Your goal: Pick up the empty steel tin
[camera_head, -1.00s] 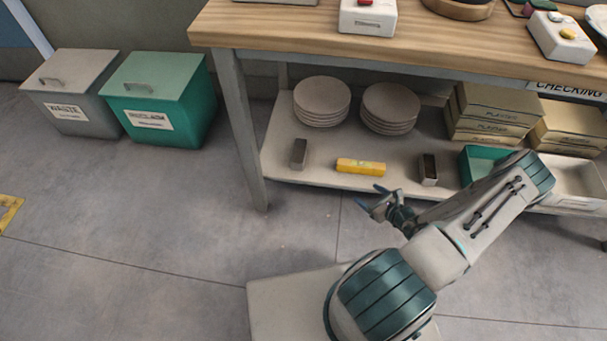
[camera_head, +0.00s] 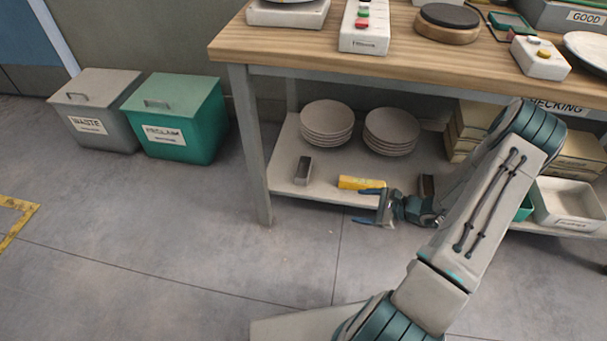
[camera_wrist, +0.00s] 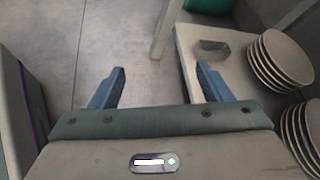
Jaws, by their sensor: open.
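Two small steel tins stand on the lower shelf (camera_head: 286,182). The left tin (camera_head: 303,170) is grey and near the shelf's left front; it also shows in the wrist view (camera_wrist: 213,50). The right tin (camera_head: 427,185) is dark and partly hidden behind my arm. I cannot tell for sure which is empty. My gripper (camera_head: 367,206) is open and holds nothing. It points left at the shelf's front edge, between the two tins. In the wrist view, the left tin lies ahead, just past the right fingertip of my gripper (camera_wrist: 160,70).
A yellow box (camera_head: 360,183) lies on the shelf by my upper finger. Two plate stacks (camera_head: 326,122) (camera_head: 391,131) stand behind. The table leg (camera_head: 252,150) rises at the shelf's left. Grey (camera_head: 95,110) and green bins (camera_head: 178,118) stand farther left. The floor before the shelf is clear.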

